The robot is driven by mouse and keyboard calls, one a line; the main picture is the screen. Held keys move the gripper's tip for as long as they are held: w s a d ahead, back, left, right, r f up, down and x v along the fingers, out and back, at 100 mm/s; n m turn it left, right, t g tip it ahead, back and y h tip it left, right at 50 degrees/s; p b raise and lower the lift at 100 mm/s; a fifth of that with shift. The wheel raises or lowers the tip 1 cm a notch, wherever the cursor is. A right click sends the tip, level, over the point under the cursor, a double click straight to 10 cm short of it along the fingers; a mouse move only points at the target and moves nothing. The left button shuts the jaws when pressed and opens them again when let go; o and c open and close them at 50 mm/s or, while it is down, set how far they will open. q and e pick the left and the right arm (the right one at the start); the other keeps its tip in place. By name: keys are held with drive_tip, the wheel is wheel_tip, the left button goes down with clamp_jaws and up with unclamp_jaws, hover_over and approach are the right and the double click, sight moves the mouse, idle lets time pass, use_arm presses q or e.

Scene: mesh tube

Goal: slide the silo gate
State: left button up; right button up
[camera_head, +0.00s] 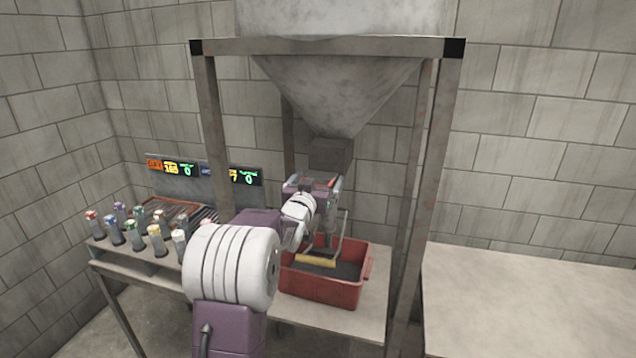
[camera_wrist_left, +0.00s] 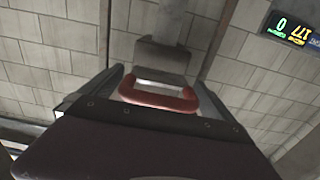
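The silo (camera_head: 340,90) is a grey metal hopper on a steel frame, with a dark square outlet (camera_head: 330,153) at its bottom. In the left wrist view, the gate's red loop handle (camera_wrist_left: 160,100) is ahead, below a grey metal plate (camera_wrist_left: 162,58). My left gripper (camera_head: 325,184) is just under the outlet. Its fingers (camera_wrist_left: 162,92) are spread apart, one on each side of the handle; I cannot tell whether they touch it. In the head view the gripper and arm largely hide the gate. My right gripper is not in view.
A red crate (camera_head: 318,289) with dark contents and a yellow-handled tool (camera_head: 316,261) stands below the outlet. Several capped tubes (camera_head: 155,240) and lit displays (camera_head: 172,168) are at the left. Frame posts (camera_head: 425,200) flank the silo. A bare table (camera_head: 530,300) is at the right.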

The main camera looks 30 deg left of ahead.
use_arm(q)
drive_tip(key=b+v, duration=0.2)
drive_tip(key=v, duration=0.7)
drive_tip(key=shift+s, duration=0.1)
drive_tip(key=w+d+f+m+h, duration=0.1)
drive_tip(key=w+d+m+h, duration=0.15)
drive_tip(key=d, duration=0.55)
drive_tip(key=s+d+f+g+h, duration=0.1)
drive_tip(key=s+d+f+g, duration=0.1)
drive_tip(key=d+f, duration=0.3)
drive_tip(key=s+d+f+g+h, duration=0.1)
drive_tip(key=s+d+f+g, duration=0.1)
drive_tip(key=f, duration=0.5)
drive_tip(key=s+d+f+g, duration=0.1)
drive_tip(key=s+f+g, duration=0.5)
drive_tip(key=s+f, duration=0.3)
drive_tip(key=s+d+f+g, duration=0.2)
drive_tip(key=s+f+g, duration=0.4)
drive_tip(key=s, duration=0.8)
wheel_tip(320, 180, down, 3)
drive_tip(key=shift+s+r, duration=0.1)
drive_tip(key=shift+s, duration=0.2)
